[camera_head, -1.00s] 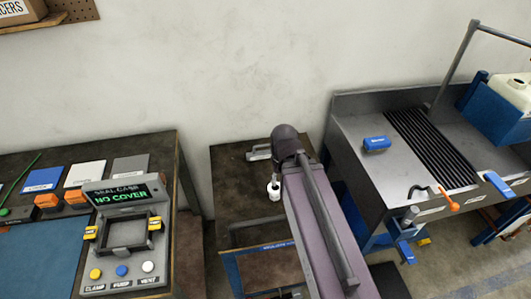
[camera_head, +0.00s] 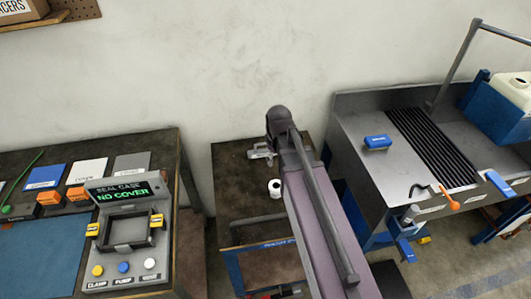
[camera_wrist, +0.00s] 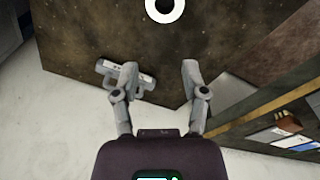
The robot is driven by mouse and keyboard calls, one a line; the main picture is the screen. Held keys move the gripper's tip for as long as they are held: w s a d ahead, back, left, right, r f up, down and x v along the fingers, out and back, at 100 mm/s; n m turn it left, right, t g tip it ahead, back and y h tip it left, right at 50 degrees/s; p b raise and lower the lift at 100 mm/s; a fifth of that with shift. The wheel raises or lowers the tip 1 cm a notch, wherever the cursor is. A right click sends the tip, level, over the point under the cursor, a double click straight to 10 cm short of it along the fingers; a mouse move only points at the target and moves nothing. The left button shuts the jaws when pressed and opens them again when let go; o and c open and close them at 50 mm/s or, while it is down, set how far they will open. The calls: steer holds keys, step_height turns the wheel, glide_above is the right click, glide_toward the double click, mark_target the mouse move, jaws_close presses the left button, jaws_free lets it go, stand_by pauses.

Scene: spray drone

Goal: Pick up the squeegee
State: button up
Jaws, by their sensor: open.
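A grey piece with a pale label and a looped part, which looks like the squeegee (camera_wrist: 147,80), lies on the brown top of a small table. In the head view the grey piece (camera_head: 256,152) is near the table's back edge, partly hidden by my arm. In the wrist view my gripper (camera_wrist: 159,68) is open, with nothing held between its fingers. Its left finger overlaps the grey piece in the picture, and the right finger is clear of it. I cannot tell whether the left finger touches it.
A white round item (camera_head: 274,187) stands on the small table (camera_head: 232,205), in front of the grey piece. A sink bench (camera_head: 350,110) with a blue block (camera_head: 377,142) is on the right. A workbench with a seal-case machine (camera_head: 130,240) is on the left. The wall is close behind.

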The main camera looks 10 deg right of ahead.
steer(key=w+r+n+t, duration=0.1)
steer(key=w+n, duration=1)
steer(key=w, duration=0.5)
steer(key=shift+w+a+r+n+p, duration=0.15)
steer(key=shift+w+a+n+p, duration=0.05)
steer(key=shift+a+n+p, duration=0.2)
steer(key=shift+d, duration=0.1)
steer(key=b, duration=0.8)
glide_toward(265, 149)
steer(key=shift+s+a+f, duration=0.25)
steer(key=shift+a+f, duration=0.1)
steer(key=shift+f, duration=0.15)
steer(key=f+b, duration=0.1)
steer(key=b, duration=0.1)
steer(key=w+f+b, duration=0.1)
steer(key=f, duration=0.1)
steer(key=shift+w+f+b, duration=0.2)
steer(key=shift+b, duration=0.2)
steer(key=shift+w+f+b, duration=0.15)
steer(key=shift+f+b, duration=0.65)
jaws_close()
